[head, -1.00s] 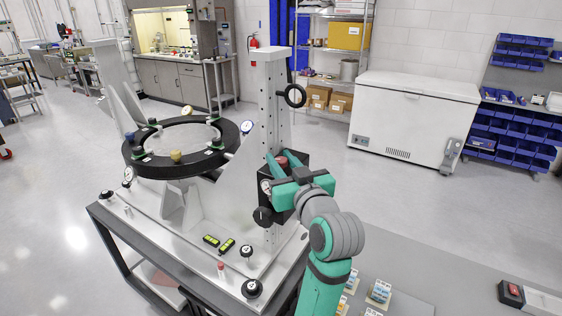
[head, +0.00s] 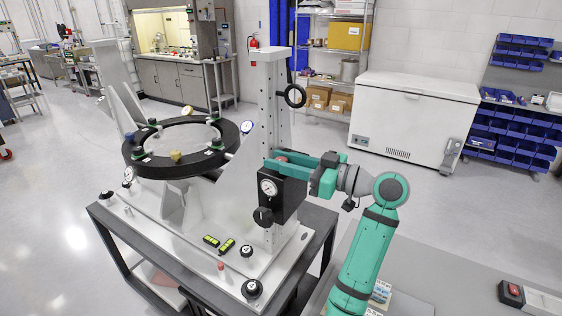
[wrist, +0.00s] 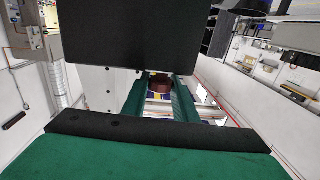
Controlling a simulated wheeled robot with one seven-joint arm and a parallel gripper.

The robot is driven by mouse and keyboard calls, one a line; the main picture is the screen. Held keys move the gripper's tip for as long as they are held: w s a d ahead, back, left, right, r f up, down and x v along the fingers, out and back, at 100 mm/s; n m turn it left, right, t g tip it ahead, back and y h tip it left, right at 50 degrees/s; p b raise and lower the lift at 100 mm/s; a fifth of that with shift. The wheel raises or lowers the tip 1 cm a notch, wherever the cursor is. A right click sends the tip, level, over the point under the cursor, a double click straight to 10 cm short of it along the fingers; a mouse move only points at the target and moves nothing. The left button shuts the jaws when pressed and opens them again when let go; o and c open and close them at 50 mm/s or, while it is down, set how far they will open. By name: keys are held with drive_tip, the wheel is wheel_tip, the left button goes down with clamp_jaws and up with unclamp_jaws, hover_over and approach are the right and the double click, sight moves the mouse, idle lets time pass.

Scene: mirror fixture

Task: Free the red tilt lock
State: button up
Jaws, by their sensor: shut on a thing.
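The red tilt lock (head: 282,157) is a small knob at the top of the black block (head: 290,193) on the mirror fixture's upright column. Only a little of it shows behind my fingers. My gripper (head: 284,162) comes in from the right, with its teal fingers shut on the lock. In the wrist view the lock (wrist: 159,86) is a dark reddish cylinder between the two fingertips. The block has a dial gauge (head: 268,188) and a black knob (head: 263,216) on it. The black mirror ring (head: 135,158) is to the left.
The fixture stands on a metal base plate (head: 190,238) on a cart. A grey worktop (head: 430,270) with small boxes lies at the lower right.

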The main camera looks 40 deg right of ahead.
drive_tip(key=shift+r+y, duration=0.1)
drive_tip(key=shift+y, duration=0.2)
drive_tip(key=o, duration=1.1)
drive_tip(key=shift+c, duration=0.2)
drive_tip(key=v, duration=1)
drive_tip(key=shift+s+d, duration=0.2)
drive_tip(key=shift+s, duration=0.05)
drive_tip(key=shift+s, duration=0.15)
